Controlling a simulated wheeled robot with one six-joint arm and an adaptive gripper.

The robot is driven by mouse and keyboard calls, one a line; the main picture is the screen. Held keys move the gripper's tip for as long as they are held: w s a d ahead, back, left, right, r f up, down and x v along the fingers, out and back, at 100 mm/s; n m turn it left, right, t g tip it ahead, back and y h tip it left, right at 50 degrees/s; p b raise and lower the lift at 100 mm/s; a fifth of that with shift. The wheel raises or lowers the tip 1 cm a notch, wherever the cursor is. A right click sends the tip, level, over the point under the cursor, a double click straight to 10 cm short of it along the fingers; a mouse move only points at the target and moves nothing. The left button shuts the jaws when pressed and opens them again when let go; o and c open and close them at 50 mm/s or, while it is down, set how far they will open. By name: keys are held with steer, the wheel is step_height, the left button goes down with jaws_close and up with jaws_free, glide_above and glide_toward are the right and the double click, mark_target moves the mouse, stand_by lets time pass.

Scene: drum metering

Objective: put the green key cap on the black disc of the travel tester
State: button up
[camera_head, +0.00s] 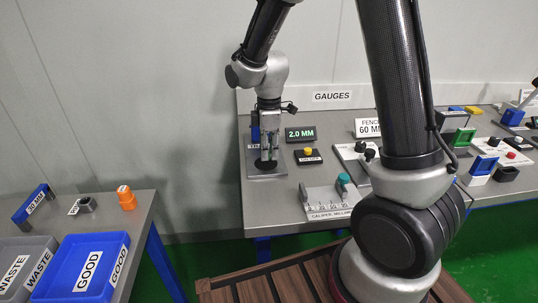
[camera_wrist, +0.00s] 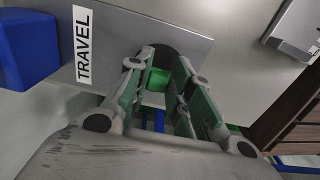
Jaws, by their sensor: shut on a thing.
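The travel tester (camera_head: 267,175) is a grey plate with a blue post (camera_head: 255,133) at the left end of the gauge bench. In the wrist view its plate (camera_wrist: 125,40) carries a TRAVEL label, with the blue post (camera_wrist: 25,45) at the left. The black disc (camera_head: 264,164) lies under my gripper (camera_head: 268,153), and its dark edge shows beyond the fingertips (camera_wrist: 158,72) in the wrist view. My gripper is shut on the green key cap (camera_wrist: 157,80), right over the disc. I cannot tell whether the cap touches the disc. The fingers hide part of both.
A 2.0 MM display (camera_head: 300,134) and a yellow-button box (camera_head: 308,156) stand right of the tester. The caliper stand (camera_head: 330,200) is in front. A side table holds a grey WASTE bin (camera_head: 22,262) and a blue GOOD bin (camera_head: 92,268).

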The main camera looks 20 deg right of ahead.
steer(key=shift+f, duration=1)
steer(key=shift+f, duration=0.1)
steer(key=o, duration=0.7)
step_height(320, 180, up, 12)
steer(key=shift+s+d+r+m+t, duration=0.7)
steer(key=shift+s+d+r+m, duration=0.95)
steer(key=shift+s+d+m, duration=1.5)
steer(key=shift+s+d+r+m+t, duration=0.7)
steer(key=shift+s+d+r+m, duration=1.2)
steer(key=shift+s, duration=2.35)
steer(key=shift+s+d+r+m+t, duration=0.7)
steer(key=shift+s+d+r+m, duration=1.05)
steer(key=shift+s+m, duration=1.55)
